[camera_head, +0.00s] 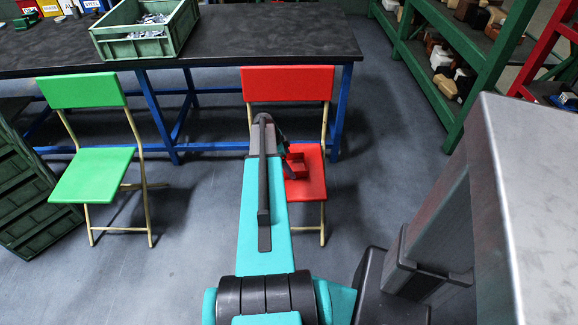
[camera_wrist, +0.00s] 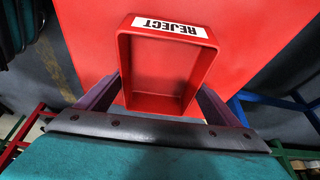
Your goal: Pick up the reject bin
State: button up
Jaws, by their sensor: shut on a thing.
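The reject bin is a small red open box with a white "REJECT" label; in the wrist view the reject bin (camera_wrist: 165,103) is upright in the picture's middle and looks empty. My gripper (camera_wrist: 160,98) has one dark finger on each side of it and is shut on it. In the head view the bin (camera_head: 297,166) shows at the red chair's seat, partly hidden by my arm. The red chair (camera_head: 312,185) is below or behind the bin; I cannot tell whether the bin touches the seat.
A dark worktable (camera_head: 220,40) with blue legs stands behind the chairs, with a green crate (camera_head: 145,48) of metal parts on it. A green chair (camera_head: 92,175) is at the left. A green shelf (camera_head: 440,60) with several boxes is at the right. Open floor lies between the chairs.

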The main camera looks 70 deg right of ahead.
jog(key=shift+r, duration=0.15)
jog(key=shift+r, duration=0.55)
jog(key=shift+s+a+r, duration=0.1)
jog(key=shift+a+r, duration=0.15)
jog(key=shift+r, duration=0.3)
jog(key=shift+a+r, duration=0.2)
jog(key=shift+r, duration=0.35)
jog(key=s+a, duration=0.1)
jog(key=a, duration=0.4)
jog(key=s+a+r+b, duration=0.1)
jog(key=a, duration=0.3)
jog(key=s+a, duration=0.1)
jog(key=a, duration=0.4)
jog(key=shift+s+a+r, duration=0.1)
jog(key=shift+a+r, duration=0.05)
jog(key=shift+a, duration=0.2)
